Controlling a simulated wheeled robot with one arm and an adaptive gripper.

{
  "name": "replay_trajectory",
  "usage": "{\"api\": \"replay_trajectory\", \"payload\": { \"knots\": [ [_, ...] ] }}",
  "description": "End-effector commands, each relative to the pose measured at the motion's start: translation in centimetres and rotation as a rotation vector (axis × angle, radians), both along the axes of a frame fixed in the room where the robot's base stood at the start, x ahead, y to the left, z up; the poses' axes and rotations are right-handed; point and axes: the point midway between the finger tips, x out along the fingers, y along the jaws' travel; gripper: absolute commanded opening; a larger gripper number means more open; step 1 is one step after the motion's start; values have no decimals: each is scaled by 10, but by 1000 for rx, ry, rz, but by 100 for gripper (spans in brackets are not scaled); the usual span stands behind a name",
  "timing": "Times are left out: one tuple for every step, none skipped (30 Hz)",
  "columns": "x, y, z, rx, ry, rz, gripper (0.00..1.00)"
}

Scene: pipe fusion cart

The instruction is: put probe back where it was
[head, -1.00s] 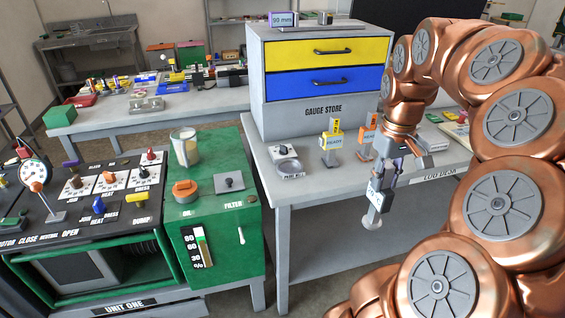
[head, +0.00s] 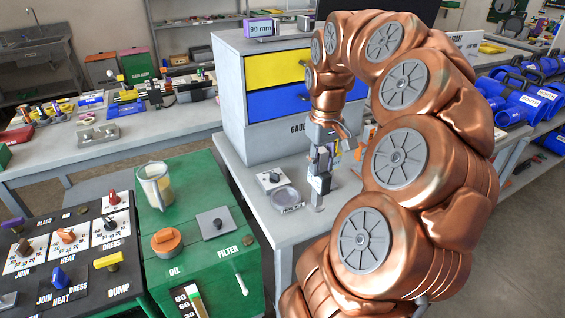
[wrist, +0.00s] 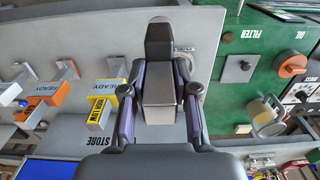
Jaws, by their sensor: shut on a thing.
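My gripper (head: 322,160) is shut on the probe (head: 319,184), a grey block with a dark part and a thin lower end. The probe hangs in front of the gauge store, close to the right of the round dish (head: 286,198); I cannot tell whether its lower end touches the table. In the wrist view the gripper (wrist: 159,98) has its purple-sided fingers on either side of the probe's grey body (wrist: 159,85). Tagged stands show left of it there: a yellow one (wrist: 103,108), an orange one (wrist: 56,92) and a white one (wrist: 9,93).
The grey gauge store (head: 284,139) with yellow and blue drawers stands behind. A dial box (head: 270,180) is beside the dish. The green cabinet (head: 195,215) carries a jug (head: 155,187), an orange cap and a filter plate. My arm hides the table's right part.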

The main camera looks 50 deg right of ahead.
Motion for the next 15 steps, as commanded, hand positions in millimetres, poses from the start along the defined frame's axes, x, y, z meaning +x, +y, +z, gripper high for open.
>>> {"api": "replay_trajectory", "payload": {
  "knots": [
    [11, 1, 1, 2, 6, 3, 0],
    [16, 0, 0, 3, 6, 2, 0],
    [23, 0, 0, 3, 6, 2, 0],
    [29, 0, -1, 3, 5, 2, 0],
    [34, 0, -1, 2, 5, 3, 0],
    [42, 0, -2, 2, 3, 3, 0],
    [47, 0, -2, 2, 3, 3, 0],
    [53, 0, -3, 2, 3, 3, 0],
    [60, -1, -3, 2, 3, 2, 0],
    [65, -1, -4, 1, 2, 2, 0],
    [71, -1, -4, 0, 1, 2, 0],
    [77, -1, -4, 0, 1, 3, 0],
    [82, -1, -5, -1, 1, 3, 0],
    [87, 0, -6, 1, 2, 4, 0],
    [94, 0, -7, 1, 3, 6, 0]
  ]
}}
